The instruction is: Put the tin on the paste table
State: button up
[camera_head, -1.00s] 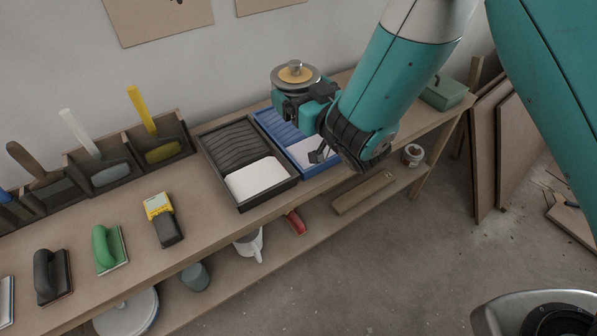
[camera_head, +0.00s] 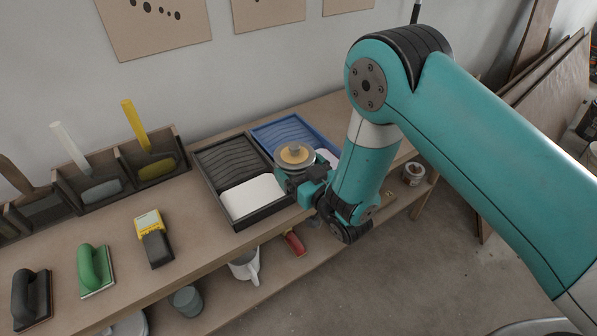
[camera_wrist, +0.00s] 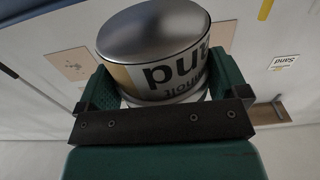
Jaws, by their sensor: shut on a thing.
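The tin (camera_wrist: 165,62) fills the middle of the wrist view, with a shiny metal end and a white and tan label whose print appears upside down. My gripper (camera_wrist: 165,92) is shut on it, with a green finger at each side. In the head view, the gripper (camera_head: 300,182) is over the front part of the long wooden bench (camera_head: 205,203), beside the trays. The round, metal-rimmed top of the tin (camera_head: 295,154) shows above the fingers; its lower part is hidden. No separate paste table can be made out.
A black tray (camera_head: 291,208) and a blue tray (camera_head: 268,133) stand on the bench by the gripper. A yellow tool (camera_head: 152,235), a green float (camera_head: 95,268) and a black float (camera_head: 32,298) lie to the left. A white jug (camera_head: 246,264) stands on the lower shelf.

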jog(key=shift+f, duration=0.45)
jog(key=shift+f+b, duration=0.4)
jog(key=shift+f, duration=0.25)
jog(key=o, duration=1.5)
jog(key=shift+r, duration=0.25)
jog(key=v, duration=0.8)
jog(key=b+v, duration=0.1)
jog(key=v, duration=0.3)
jog(key=shift+r, duration=0.4)
